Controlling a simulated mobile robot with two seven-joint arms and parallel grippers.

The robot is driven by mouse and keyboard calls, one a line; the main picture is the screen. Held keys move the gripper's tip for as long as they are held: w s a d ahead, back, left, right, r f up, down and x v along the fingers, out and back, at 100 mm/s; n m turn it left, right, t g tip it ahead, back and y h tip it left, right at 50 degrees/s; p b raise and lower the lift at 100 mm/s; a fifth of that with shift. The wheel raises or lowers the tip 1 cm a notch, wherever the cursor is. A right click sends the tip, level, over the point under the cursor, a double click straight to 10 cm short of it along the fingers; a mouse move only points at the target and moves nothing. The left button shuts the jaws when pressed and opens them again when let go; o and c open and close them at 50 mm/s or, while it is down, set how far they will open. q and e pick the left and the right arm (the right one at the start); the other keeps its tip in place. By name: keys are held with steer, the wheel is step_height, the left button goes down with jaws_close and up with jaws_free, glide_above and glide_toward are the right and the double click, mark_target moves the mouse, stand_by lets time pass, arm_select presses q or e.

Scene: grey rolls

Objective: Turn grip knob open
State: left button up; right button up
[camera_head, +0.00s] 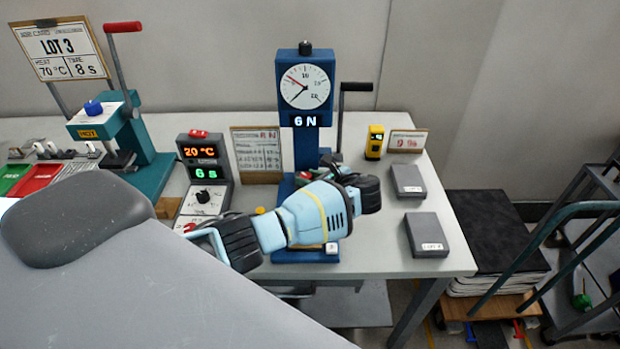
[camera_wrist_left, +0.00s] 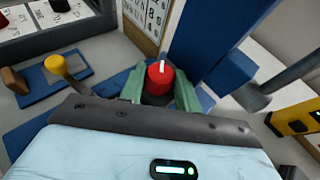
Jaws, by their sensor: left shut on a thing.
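A blue test stand (camera_head: 305,148) stands on the table with a round dial gauge (camera_head: 304,86) and a "6 N" display on it. In the left wrist view a red knob (camera_wrist_left: 160,80) with a white mark on top sits low in front of the blue column (camera_wrist_left: 205,35). The white mark points roughly away from me. My left gripper (camera_wrist_left: 160,88) has its two green fingers on either side of the knob, shut on it. My right gripper is not in view.
A crank handle (camera_head: 355,87) rises right of the stand. A yellow device (camera_head: 375,142) and two grey boxes (camera_head: 408,181) lie to the right. A controller (camera_head: 203,172) reading 20 °C and a sign (camera_head: 257,152) stand left. A yellow-topped lever (camera_wrist_left: 56,64) is left of the knob.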

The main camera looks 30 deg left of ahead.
arm_select(q)
steer(key=shift+n, duration=0.3)
steer(key=o, duration=1)
steer(key=shift+g, duration=0.3)
steer(key=v, duration=0.7)
steer(key=shift+d+r, duration=0.1)
steer(key=shift+d, duration=0.25)
